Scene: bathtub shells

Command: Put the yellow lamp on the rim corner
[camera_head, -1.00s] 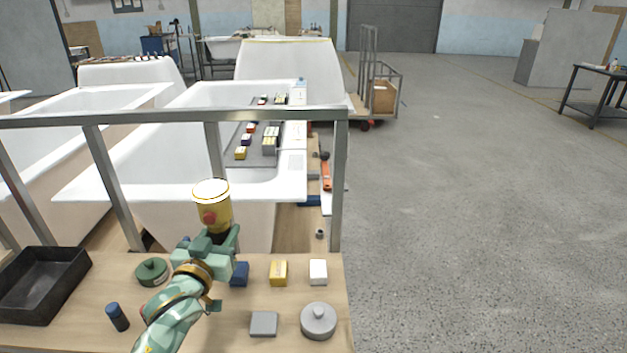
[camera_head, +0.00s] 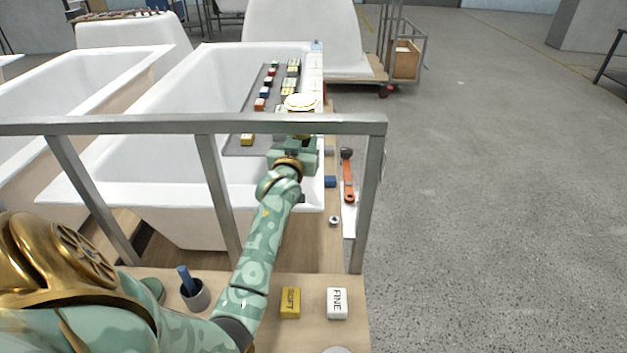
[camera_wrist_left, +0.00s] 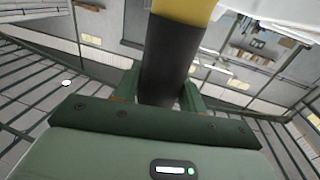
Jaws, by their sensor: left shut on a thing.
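The yellow lamp shows its pale round top (camera_head: 300,101) in the head view, with most of its body hidden behind the metal rail and my gripper. My left gripper (camera_head: 295,146) is shut on the lamp, reaching past the rail over the near right part of the white tub (camera_head: 180,130). In the left wrist view the lamp's dark lower part (camera_wrist_left: 170,58) stands between the fingers, with yellow above it. The tub's near right rim corner (camera_head: 314,200) shows just right of my forearm. I cannot tell whether the lamp touches anything below. My right gripper is out of view.
A metal rail (camera_head: 120,126) crosses in front of the tub. A grey tray (camera_head: 250,105) with several small blocks lies across the tub. A red-handled tool (camera_head: 348,180) lies right of it. Yellow (camera_head: 290,303) and white (camera_head: 337,303) blocks sit on the near bench. The floor at right is clear.

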